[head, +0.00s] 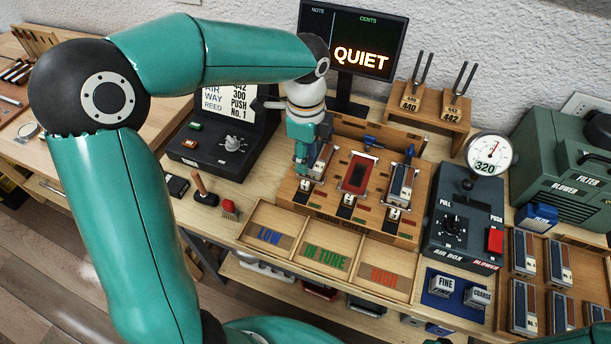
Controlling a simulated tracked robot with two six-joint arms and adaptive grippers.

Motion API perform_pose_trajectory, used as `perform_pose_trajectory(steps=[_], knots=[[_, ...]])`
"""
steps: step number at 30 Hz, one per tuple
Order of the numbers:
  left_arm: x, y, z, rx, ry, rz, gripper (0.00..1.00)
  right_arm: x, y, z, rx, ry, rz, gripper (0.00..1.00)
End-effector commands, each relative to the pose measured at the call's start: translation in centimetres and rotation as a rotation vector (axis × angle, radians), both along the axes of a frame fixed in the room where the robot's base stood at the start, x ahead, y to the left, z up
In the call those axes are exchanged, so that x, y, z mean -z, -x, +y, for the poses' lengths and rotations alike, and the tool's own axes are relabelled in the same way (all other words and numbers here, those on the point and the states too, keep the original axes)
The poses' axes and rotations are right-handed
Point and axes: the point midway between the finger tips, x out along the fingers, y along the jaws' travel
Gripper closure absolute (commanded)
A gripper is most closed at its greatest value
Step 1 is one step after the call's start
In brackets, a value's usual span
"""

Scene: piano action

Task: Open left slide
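The wooden chest (290,192) stands in the middle of the bench, with three stations side by side on top. The left slide (305,184) is a small pale metal piece at the front of the left station. Similar slides sit at the middle station (348,199) and the right station (392,212). My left gripper (303,168) points down over the left station, just behind and above the left slide. It hides part of that station. I cannot tell whether its fingers touch the slide or how far they are apart. My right gripper is out of view.
A monitor (352,40) reading QUIET stands behind the chest. A tray (327,258) marked LOW, IN TUNE and HIGH lies in front. The air box (462,225) with its gauge (489,155) is at right, tuning forks (423,72) behind. A wooden-handled tool (203,189) lies left.

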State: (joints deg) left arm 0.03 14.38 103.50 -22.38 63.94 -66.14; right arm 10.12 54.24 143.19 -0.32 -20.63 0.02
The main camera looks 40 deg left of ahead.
Motion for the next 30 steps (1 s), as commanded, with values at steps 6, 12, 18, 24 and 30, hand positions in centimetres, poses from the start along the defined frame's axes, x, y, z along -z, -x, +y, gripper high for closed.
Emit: perform_pose_trajectory(steps=[6,12,18,24,30], knots=[[4.6,0.1,0.1,-0.001,-0.001,0.005,0.6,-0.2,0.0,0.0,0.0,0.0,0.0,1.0],[7.3,0.1,0.0,0.0,0.0,0.003,0.6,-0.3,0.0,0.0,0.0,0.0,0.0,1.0],[8.3,0.0,0.0,0.0,-0.001,0.0,0.6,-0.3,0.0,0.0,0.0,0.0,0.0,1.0],[8.3,0.0,0.0,0.001,0.0,-0.001,0.6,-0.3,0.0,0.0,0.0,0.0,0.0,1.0],[8.3,0.0,0.0,0.001,0.0,0.0,0.85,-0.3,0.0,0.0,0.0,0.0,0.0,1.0]])
